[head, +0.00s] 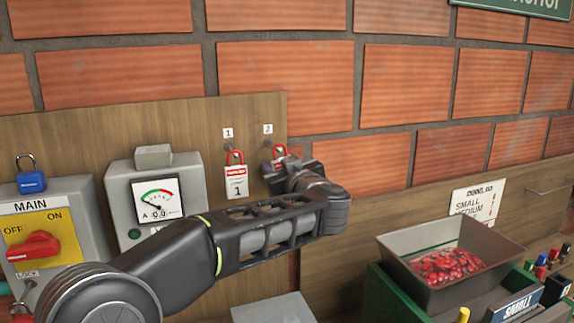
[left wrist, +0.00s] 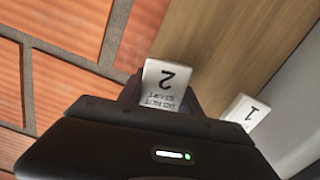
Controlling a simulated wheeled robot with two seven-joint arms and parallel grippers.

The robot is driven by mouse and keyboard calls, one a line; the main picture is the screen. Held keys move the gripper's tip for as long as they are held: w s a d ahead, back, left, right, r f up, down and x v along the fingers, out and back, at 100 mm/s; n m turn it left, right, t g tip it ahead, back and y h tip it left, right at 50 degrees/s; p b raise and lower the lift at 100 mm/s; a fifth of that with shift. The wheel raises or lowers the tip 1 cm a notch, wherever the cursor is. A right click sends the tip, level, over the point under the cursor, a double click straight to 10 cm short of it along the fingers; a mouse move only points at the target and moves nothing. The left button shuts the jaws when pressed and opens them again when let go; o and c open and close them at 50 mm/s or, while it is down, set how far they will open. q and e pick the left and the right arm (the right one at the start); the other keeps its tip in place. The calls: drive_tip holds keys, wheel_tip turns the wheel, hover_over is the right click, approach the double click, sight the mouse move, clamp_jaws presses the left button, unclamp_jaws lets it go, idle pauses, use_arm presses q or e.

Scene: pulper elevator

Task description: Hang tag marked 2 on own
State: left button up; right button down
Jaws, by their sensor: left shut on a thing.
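My left gripper (head: 280,165) is at the wooden board (head: 185,128), just below the hook labelled 2 (head: 267,129). It is shut on the tag marked 2, whose red top (head: 280,151) shows above the fingers in the head view. In the left wrist view the white tag marked 2 (left wrist: 168,84) sticks out between the fingers. Whether its loop is around the hook is too small to tell. The tag marked 1 (head: 236,183) hangs under label 1 (head: 228,133), left of my gripper, and shows in the left wrist view (left wrist: 245,113). My right gripper is not in view.
A grey gauge box (head: 157,200) and a MAIN switch box (head: 48,238) with a blue padlock (head: 31,175) stand left. A tray of red pieces (head: 452,233) and a small sign (head: 477,203) are at the right. Brick wall (head: 385,165) borders the board's right edge.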

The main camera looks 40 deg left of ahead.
use_arm(q)
drive_tip(key=o, duration=1.4)
drive_tip(key=shift+d, duration=0.1)
drive_tip(key=b+v, duration=0.2)
drive_tip(key=v, duration=0.5)
drive_tip(key=shift+s+d, duration=0.2)
drive_tip(key=shift+d, duration=0.15)
